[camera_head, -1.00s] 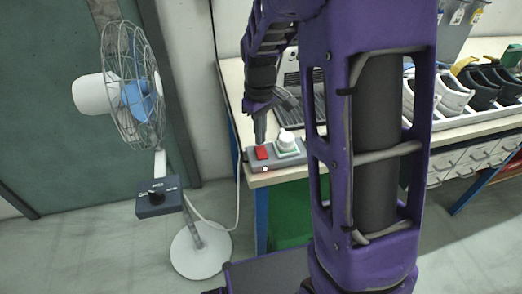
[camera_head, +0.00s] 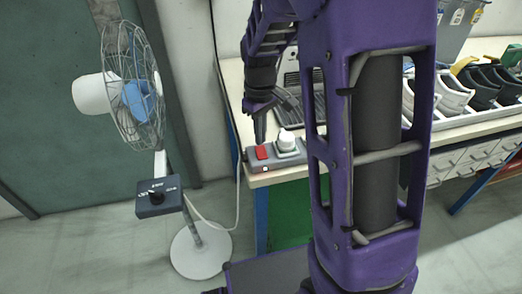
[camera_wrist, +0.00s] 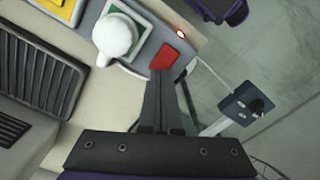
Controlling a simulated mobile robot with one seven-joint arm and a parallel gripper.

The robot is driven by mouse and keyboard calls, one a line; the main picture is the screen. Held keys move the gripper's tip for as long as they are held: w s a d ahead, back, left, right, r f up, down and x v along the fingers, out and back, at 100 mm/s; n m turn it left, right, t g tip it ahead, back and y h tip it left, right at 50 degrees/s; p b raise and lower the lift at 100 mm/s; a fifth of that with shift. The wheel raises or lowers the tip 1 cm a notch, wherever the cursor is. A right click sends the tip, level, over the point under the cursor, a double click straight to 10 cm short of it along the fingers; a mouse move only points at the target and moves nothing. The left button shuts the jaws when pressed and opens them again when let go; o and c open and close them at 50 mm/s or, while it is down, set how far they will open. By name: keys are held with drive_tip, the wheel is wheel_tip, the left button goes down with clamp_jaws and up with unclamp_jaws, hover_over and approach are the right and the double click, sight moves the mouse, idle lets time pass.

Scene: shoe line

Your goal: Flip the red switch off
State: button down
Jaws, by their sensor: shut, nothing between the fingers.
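The red switch (camera_head: 262,152) sits on a grey power strip (camera_head: 272,163) at the front left corner of the bench. In the wrist view the red switch (camera_wrist: 168,57) lies just beyond my fingertips, next to a white plug. My gripper (camera_head: 259,138) is shut and empty, pointing down just above and behind the switch. In the wrist view my shut gripper (camera_wrist: 161,75) reaches the near edge of the switch; I cannot tell whether it touches. A small light (camera_wrist: 181,34) on the strip glows near the switch.
A white plug (camera_head: 287,141) stands in the strip right of the switch. A fan (camera_head: 137,90) with a control box (camera_head: 158,197) stands left of the bench. Several shoes (camera_head: 487,88) lie at the right. Free floor lies in front.

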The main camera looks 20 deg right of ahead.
sight(260, 148)
drive_tip(key=shift+f+b, duration=0.8)
drive_tip(key=shift+f, duration=0.45)
idle(0.3)
drive_tip(key=shift+r, duration=0.1)
drive_tip(key=shift+r+p, duration=2.8)
drive_tip(key=shift+r, duration=0.65)
